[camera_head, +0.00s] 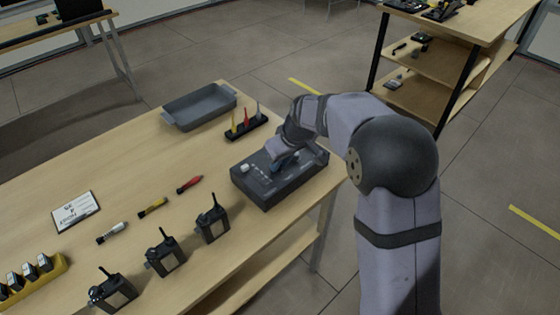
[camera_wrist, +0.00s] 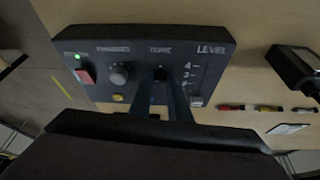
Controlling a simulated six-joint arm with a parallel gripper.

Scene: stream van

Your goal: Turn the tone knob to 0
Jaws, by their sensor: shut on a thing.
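The dark grey control box (camera_head: 265,194) sits at the right end of the wooden table. Its panel (camera_wrist: 215,75) shows in the wrist view, with the label TONE at top middle. The tone knob (camera_wrist: 160,73) is below that label, mostly hidden between my fingers. My gripper (camera_head: 284,163) comes down onto the box's top from the far side. In the wrist view my gripper (camera_wrist: 162,80) has a finger on each side of the tone knob and is shut on it. The knob's pointer and the scale marks around it cannot be made out.
On the panel, a red power switch (camera_wrist: 86,76) with a green light and another knob (camera_wrist: 119,74) lie left of TONE; a level slider (camera_wrist: 197,101) lies right. A radio (camera_head: 212,222), pen rack (camera_head: 246,127) and grey tray (camera_head: 200,107) stand near the box.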

